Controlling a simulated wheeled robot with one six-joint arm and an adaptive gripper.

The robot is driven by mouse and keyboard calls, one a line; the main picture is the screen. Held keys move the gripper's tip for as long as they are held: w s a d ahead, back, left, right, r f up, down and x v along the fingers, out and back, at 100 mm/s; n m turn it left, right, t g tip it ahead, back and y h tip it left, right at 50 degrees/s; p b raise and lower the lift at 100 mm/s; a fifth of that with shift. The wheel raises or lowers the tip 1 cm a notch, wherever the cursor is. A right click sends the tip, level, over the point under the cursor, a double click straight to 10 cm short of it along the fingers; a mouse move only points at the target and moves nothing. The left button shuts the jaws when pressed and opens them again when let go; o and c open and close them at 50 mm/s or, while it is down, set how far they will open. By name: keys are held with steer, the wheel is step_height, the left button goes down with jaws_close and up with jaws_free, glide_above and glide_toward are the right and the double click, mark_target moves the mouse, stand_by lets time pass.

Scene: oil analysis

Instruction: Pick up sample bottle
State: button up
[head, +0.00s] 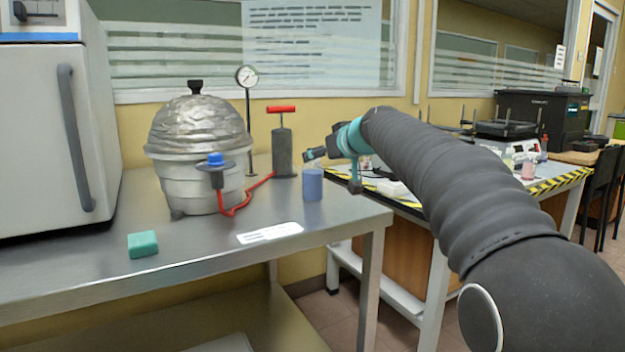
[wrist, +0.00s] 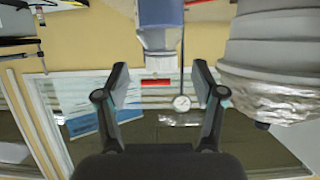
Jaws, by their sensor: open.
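The sample bottle (head: 313,184), with blue contents and a paler top, stands upright near the right end of the metal bench (head: 340,212). My gripper (head: 334,168) is at the bottle's upper right in the head view, with one finger close to its top. In the wrist view, which looks upside down, the bottle (wrist: 161,14) is at the top centre. There my gripper (wrist: 160,72) is open, its two fingers apart on either side of the bottle's line, with nothing held. Whether a finger touches the bottle cannot be told.
A silver foil-covered vessel (head: 198,140) stands left of the bottle, with a red hose (head: 262,184) to a grey pump (head: 283,152). A gauge (head: 247,77) stands behind. A green block (head: 142,244) and a white label (head: 270,233) lie on the bench front. A white oven (head: 30,130) is at left.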

steer(key=shift+p+x, duration=0.6)
steer(key=shift+x, duration=2)
steer(key=shift+a+r, duration=0.1)
steer(key=shift+r, duration=0.05)
jaws_close()
